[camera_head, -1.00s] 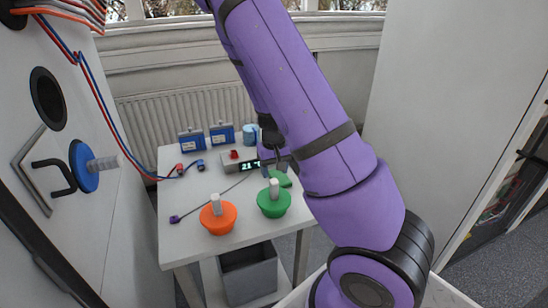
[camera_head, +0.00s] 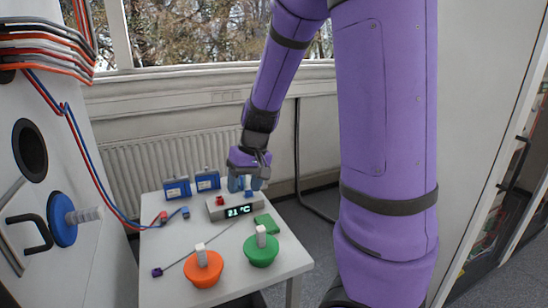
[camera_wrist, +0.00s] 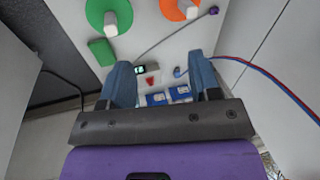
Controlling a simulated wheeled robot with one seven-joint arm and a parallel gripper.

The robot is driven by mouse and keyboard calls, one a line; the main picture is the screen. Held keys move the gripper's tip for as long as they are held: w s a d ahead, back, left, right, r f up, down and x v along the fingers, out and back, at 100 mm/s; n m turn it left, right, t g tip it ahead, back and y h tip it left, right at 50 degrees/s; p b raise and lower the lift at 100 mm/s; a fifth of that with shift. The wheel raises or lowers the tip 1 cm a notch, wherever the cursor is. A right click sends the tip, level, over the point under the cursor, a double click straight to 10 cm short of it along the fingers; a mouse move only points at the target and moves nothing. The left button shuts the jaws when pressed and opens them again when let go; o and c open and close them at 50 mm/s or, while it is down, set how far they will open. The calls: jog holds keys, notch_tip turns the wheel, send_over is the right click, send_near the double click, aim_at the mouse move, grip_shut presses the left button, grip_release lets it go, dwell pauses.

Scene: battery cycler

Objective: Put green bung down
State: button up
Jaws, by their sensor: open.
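The green bung (camera_head: 262,254) stands on the white table, its pale grip pointing up; nothing holds it. It also shows at the top left of the wrist view (camera_wrist: 96,14). The orange bung (camera_head: 203,273) stands to its left on the table, and it shows at the top of the wrist view (camera_wrist: 177,10). My gripper (camera_head: 248,186) is open and empty. It is above the back of the table, near the display box and well apart from the green bung. In the wrist view its two blue fingers (camera_wrist: 162,78) are spread with nothing between them.
On the white table (camera_head: 160,290) are a display box (camera_head: 217,211) with a red button, blue battery packs (camera_head: 177,188), a green block (camera_head: 266,223) and a cable with a purple plug (camera_head: 157,272). A blue bung (camera_head: 62,220) sits in the left panel, beside an open round hole (camera_head: 30,150).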

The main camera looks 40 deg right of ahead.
jog(key=s+a+r+n+t+h, duration=0.1)
jog(key=s+a+r+t, duration=0.1)
jog(key=s+r, duration=0.6)
jog(key=s+a+r+n+t+h, duration=0.1)
jog(key=s+a+r, duration=0.4)
jog(key=s+r, duration=0.3)
jog(key=s, duration=0.2)
jog(key=shift+s+t, duration=0.35)
jog(key=shift+t, duration=0.05)
